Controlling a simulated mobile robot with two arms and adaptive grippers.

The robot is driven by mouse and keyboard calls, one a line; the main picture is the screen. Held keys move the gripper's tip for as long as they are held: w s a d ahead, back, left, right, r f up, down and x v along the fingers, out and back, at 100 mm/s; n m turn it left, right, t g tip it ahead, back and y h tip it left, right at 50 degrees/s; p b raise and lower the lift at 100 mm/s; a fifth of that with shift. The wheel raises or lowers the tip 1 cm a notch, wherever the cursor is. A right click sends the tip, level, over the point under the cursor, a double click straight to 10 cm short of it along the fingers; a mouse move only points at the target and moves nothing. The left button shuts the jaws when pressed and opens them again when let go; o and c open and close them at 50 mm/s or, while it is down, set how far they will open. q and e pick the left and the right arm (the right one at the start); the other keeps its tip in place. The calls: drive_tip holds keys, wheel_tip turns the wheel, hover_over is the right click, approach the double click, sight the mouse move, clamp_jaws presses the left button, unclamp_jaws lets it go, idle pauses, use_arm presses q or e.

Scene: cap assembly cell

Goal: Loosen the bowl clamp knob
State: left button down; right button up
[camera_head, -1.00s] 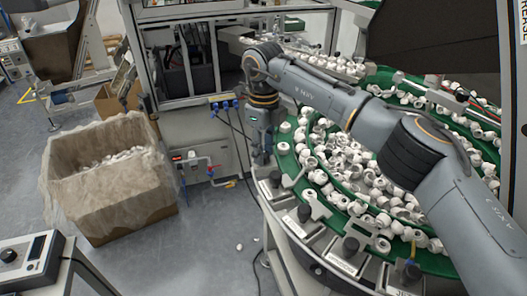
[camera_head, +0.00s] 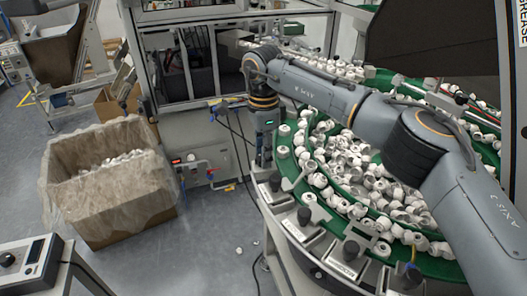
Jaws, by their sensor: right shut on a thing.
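The feeder bowl (camera_head: 440,265) has a green track and a dark rim carrying several black clamp knobs. Knobs stand at the near left (camera_head: 304,216), at the front (camera_head: 350,250), and further back on the left (camera_head: 276,182). My right gripper (camera_head: 263,163) points down at the bowl's far left edge, beyond those knobs. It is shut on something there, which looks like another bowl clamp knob. The fingers and wrist hide most of the held thing. My left gripper is not in view.
White caps (camera_head: 345,165) fill the bowl. A lined carton (camera_head: 110,200) with white parts stands on the floor at left. A machine cabinet (camera_head: 200,145) with hoses is behind my gripper. A control box (camera_head: 30,265) is at the lower left. The floor between is mostly clear.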

drive_tip(key=shift+n, duration=0.9)
drive_tip(key=o, duration=1.1)
drive_tip(key=shift+o, duration=0.2)
wheel_tip(320, 180, up, 12)
drive_tip(key=shift+f, duration=0.15)
